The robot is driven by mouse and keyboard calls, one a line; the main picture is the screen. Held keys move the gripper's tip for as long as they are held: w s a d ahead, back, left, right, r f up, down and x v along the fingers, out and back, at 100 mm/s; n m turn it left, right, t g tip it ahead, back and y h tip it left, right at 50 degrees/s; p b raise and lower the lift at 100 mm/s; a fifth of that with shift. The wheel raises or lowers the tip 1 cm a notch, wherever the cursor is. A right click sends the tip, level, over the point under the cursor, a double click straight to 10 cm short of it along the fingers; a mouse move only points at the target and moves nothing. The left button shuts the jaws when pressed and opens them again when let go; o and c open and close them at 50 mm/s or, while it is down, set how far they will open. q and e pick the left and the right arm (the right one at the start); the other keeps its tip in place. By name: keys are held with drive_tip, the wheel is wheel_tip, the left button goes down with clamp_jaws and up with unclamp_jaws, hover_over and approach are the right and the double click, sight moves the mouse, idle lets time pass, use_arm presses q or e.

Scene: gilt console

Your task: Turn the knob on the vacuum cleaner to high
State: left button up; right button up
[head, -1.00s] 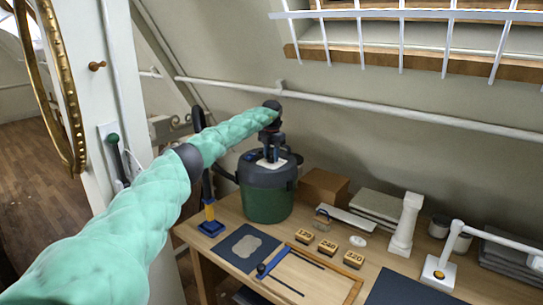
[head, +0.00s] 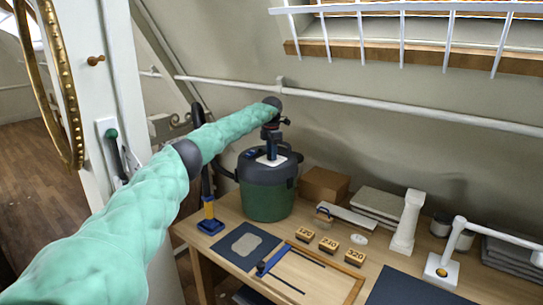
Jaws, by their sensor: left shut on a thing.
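The vacuum cleaner (head: 267,197) is a green canister with a dark grey lid, standing on the wooden bench. A pale plate lies on top of its lid. My left arm reaches across from the left, and my left gripper (head: 271,152) points down at this plate from above. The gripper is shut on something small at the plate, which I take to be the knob. The fingers hide the knob, so I cannot read its setting. My right gripper is not in view.
Behind the vacuum are a brown box (head: 324,185) and a white rail (head: 400,112) along the sloping wall. Numbered blocks (head: 328,244) and a dark mat (head: 244,246) lie in front.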

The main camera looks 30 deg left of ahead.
use_arm(q)
drive_tip(key=m+b, duration=0.1)
drive_tip(key=m, duration=0.3)
drive_tip(key=shift+m, duration=0.3)
drive_tip(key=m, duration=0.2)
drive_tip(key=shift+m, duration=0.4)
drive_tip(key=m, duration=0.3)
drive_tip(key=shift+m, duration=0.8)
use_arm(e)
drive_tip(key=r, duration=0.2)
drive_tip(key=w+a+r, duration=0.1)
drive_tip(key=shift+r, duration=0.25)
use_arm(q)
drive_tip(key=shift+m, duration=0.4)
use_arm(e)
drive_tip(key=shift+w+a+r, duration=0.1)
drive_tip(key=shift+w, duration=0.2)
use_arm(q)
drive_tip(key=o, duration=1)
drive_tip(key=shift+r+b, duration=0.1)
drive_tip(key=shift+b, duration=0.25)
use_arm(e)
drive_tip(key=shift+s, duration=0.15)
